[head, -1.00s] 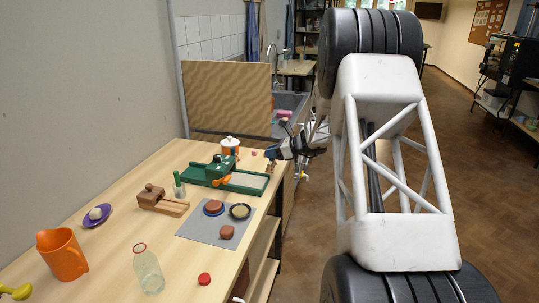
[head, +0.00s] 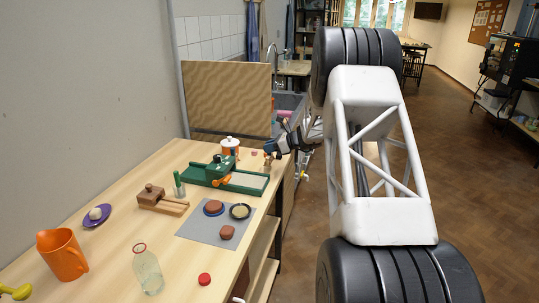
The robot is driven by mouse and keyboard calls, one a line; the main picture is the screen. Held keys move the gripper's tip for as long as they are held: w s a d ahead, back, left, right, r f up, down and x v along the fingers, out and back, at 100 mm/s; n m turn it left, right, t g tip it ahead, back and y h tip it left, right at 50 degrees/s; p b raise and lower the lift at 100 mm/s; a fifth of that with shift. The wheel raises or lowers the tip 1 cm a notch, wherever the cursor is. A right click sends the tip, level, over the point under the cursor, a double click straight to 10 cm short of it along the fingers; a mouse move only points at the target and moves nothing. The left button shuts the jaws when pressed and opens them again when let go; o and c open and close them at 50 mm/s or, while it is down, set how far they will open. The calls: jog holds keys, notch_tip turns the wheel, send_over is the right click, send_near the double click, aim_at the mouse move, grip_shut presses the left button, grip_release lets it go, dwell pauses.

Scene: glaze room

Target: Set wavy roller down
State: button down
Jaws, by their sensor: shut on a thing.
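My gripper (head: 270,154) is at the right edge of the wooden table (head: 120,221), near its far end. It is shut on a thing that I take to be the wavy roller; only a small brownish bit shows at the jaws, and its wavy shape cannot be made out. I cannot tell whether it touches the tabletop. The gripper is just right of a white lidded pot with an orange body (head: 229,146) and beyond the green tool (head: 222,174).
A grey mat (head: 205,233) holds a reddish disc, a dark-rimmed dish and a brown block. A wooden tool (head: 160,199), orange pitcher (head: 62,254), glass bottle (head: 148,270) and red cap (head: 204,279) stand nearer. A patterned board (head: 228,97) rises behind. Bare tabletop lies front and centre.

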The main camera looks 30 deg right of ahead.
aim_at(271, 156)
jog(key=shift+f, duration=1.6)
jog(key=shift+f, duration=0.5)
jog(key=shift+s+f, duration=0.1)
jog(key=shift+f, duration=0.2)
jog(key=c, duration=1.1)
grip_release()
jog(key=shift+o, duration=0.5)
jog(key=shift+r, duration=0.25)
jog(key=shift+r, duration=0.5)
jog(key=v, duration=1.2)
